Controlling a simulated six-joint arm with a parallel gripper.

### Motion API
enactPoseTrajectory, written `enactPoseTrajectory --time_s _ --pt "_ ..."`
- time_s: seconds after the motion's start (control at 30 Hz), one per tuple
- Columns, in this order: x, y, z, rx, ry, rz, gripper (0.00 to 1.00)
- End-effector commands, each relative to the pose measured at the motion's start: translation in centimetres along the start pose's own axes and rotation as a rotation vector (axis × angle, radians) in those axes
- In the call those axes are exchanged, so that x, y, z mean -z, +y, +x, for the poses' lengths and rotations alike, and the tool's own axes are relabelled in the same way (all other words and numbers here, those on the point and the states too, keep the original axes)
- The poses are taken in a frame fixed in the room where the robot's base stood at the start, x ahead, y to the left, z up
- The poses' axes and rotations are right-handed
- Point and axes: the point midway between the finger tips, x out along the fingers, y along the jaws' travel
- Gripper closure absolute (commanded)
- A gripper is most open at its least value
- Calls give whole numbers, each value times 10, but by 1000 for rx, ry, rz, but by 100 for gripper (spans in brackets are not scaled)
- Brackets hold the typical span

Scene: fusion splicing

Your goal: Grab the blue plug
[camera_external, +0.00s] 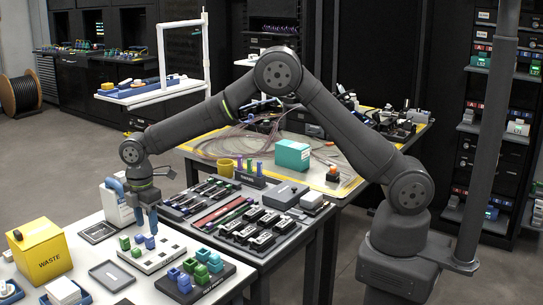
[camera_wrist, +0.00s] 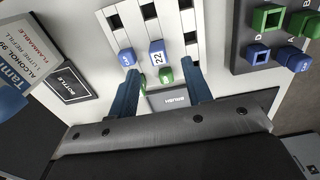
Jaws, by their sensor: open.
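A white slotted board (camera_external: 158,254) holds small blue and green plugs. In the wrist view, one blue plug (camera_wrist: 157,53) marked 22 stands just beyond the space between my fingertips. A second blue plug (camera_wrist: 127,57) stands to its left, near the left fingertip. A green plug (camera_wrist: 165,75) lies between the fingers, and another green piece is partly hidden near the left finger. My gripper (camera_wrist: 161,70) is open and empty, pointing down over the board. In the external view, my gripper (camera_external: 146,226) is low over the board, and its contact with the plugs is unclear.
A black holder (camera_external: 208,287) with larger blue and green pieces stands right of the board. A yellow waste bin (camera_external: 40,250) and a grey tray (camera_external: 112,276) are to the left. A tool-covered table adjoins at right.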

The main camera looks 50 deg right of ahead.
Motion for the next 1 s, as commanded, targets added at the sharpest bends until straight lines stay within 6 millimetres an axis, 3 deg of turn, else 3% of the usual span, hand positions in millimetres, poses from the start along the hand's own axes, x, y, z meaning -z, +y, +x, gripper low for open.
enactPoseTrajectory --time_s 0.23,0.5,0.73,0.97,1.0 --pt "-1 1 15 1 0 0 55" --pt "-2 2 53 -1 0 0 55" --pt "-1 2 56 -2 1 0 55" --pt "-1 2 56 -2 1 0 98" --pt "-1 2 56 -2 1 0 100"
